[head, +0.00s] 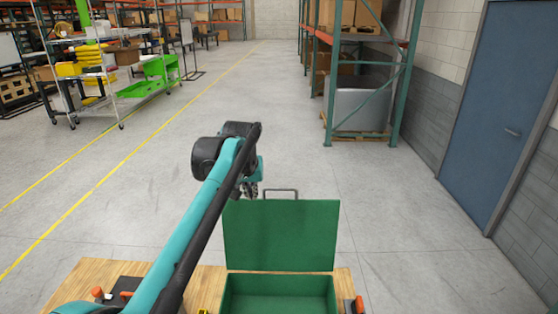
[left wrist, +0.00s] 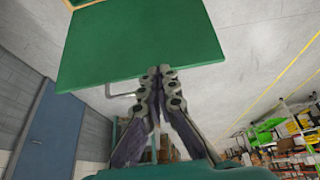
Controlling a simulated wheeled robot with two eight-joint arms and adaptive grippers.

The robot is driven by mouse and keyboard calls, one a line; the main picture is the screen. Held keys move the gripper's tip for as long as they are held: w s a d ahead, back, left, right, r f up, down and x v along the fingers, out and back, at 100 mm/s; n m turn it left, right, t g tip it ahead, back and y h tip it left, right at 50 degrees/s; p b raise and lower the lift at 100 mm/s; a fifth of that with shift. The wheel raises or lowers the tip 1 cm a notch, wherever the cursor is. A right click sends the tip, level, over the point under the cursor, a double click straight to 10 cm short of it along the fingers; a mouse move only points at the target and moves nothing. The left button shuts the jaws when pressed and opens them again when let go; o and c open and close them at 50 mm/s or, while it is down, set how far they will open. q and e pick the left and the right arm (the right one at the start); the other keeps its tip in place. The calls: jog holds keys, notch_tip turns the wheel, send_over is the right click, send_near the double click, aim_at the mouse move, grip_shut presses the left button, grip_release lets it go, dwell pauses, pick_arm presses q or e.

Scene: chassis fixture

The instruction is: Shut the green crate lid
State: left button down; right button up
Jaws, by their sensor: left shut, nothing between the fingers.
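The green crate (head: 278,291) stands on the wooden table at the bottom of the head view. Its green lid (head: 281,236) stands open and upright at the crate's far side, with a grey metal handle (head: 281,192) on its top edge. My left gripper (head: 250,190) is near the lid's upper left corner, beside the handle. In the left wrist view the left gripper (left wrist: 160,72) is shut and empty, its fingertips at the edge of the green lid (left wrist: 140,45). I cannot tell if they touch it. The handle (left wrist: 119,90) shows beside the fingers. My right gripper is not in view.
The wooden table (head: 88,278) carries orange-handled tools (head: 98,293) left of the crate, and another orange-tipped item (head: 359,304) lies right of it. Beyond the table is open concrete floor, with shelving (head: 400,80) and a blue door (head: 500,110) at the right.

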pick_arm(q)
jog(key=w+d+r+g+p, duration=0.1)
jog(key=w+d+r+p, duration=0.3)
jog(key=w, duration=0.3)
jog(key=w+d+r+p, duration=0.1)
jog(key=w+d+p, duration=0.3)
jog(key=w+p, duration=0.25)
notch_tip(320, 180, down, 9)
jog(key=p, duration=0.2)
jog(key=shift+s+a+f, duration=0.15)
jog(key=shift+s, duration=0.3)
jog(key=shift+s, duration=0.1)
